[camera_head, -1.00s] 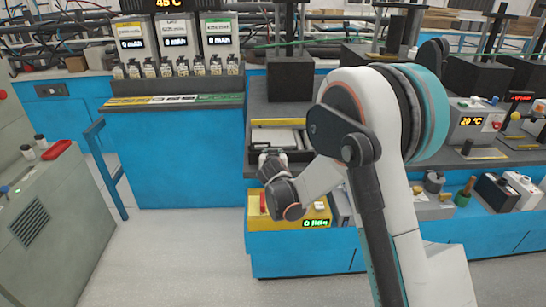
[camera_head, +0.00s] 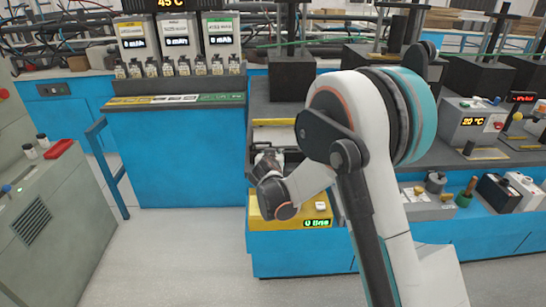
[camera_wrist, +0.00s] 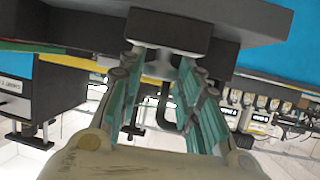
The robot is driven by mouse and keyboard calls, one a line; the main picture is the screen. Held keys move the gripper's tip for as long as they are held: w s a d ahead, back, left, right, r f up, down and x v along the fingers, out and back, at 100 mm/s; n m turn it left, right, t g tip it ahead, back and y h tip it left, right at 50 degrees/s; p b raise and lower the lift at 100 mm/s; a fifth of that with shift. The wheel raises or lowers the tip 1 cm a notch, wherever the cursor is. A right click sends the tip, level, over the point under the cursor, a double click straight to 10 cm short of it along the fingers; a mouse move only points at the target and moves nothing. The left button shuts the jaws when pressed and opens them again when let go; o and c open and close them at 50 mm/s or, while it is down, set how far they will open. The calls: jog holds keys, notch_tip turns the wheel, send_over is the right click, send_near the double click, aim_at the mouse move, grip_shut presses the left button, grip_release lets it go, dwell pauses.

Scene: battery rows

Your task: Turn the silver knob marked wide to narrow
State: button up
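My gripper (camera_wrist: 163,65) fills the middle of the wrist view, its two teal-padded fingers apart. A small pale grey piece (camera_wrist: 160,68) shows between the fingertips, in front of a dark block (camera_wrist: 168,28). It may be the silver knob, but I cannot read any wide or narrow marking, nor tell whether the fingers touch it. In the head view my gripper (camera_head: 266,160) is small and partly hidden by my wrist, over the bench front just above a yellow box. No silver knob can be made out there.
The yellow box (camera_head: 262,225) with a green display sits on a lower ledge under my wrist. A dark bench (camera_head: 262,120) with black blocks lies behind. A row of small batteries (camera_head: 182,68) stands at the back left. The floor at front left is clear.

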dwell(0.3)
jog(key=v, duration=1.2)
jog(key=shift+o, duration=0.6)
jog(key=shift+f, duration=0.1)
